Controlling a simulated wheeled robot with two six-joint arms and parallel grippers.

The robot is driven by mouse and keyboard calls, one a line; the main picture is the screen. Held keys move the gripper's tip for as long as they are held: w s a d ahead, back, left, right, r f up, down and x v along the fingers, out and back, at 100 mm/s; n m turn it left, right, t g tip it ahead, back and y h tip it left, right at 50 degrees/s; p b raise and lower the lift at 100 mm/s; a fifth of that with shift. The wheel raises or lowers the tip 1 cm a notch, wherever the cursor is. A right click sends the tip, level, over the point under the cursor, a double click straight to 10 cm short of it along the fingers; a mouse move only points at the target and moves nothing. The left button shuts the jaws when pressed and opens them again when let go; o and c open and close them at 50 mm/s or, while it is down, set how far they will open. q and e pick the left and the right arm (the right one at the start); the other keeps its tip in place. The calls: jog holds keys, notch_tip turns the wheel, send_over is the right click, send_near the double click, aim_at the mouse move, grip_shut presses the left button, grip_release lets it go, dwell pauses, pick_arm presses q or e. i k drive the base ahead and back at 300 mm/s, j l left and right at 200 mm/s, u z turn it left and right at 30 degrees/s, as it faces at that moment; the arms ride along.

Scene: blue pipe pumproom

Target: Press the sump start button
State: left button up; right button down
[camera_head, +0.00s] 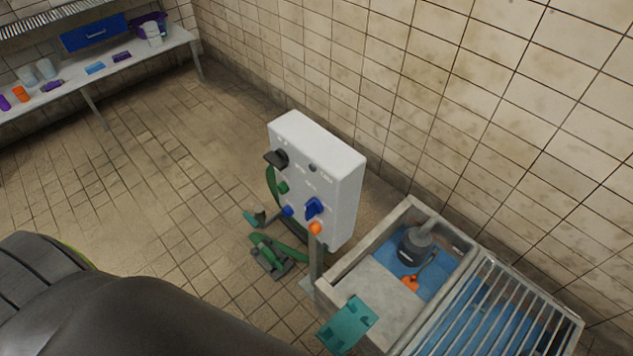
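A white control box (339,192) stands near the tiled wall in the middle of the view, its control face turned to the left and front. On its face are a black knob (277,159), a small green control (283,188), a blue knob (314,208), a small blue control (288,211), a dark round control (313,167) and an orange knob (315,228). The labels are too small to read, so I cannot tell which is the sump start button. I make out neither gripper; dark links of my arm fill the lower left.
Right of the box is an open sump with a concrete rim (352,268), a dark pump (415,246) and a metal grate (494,305). Green fittings (270,256) and a teal piece (347,325) lie low in front. A bench (65,88) stands back left.

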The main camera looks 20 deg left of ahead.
aim_at(282, 188)
jog(key=u, duration=1.05)
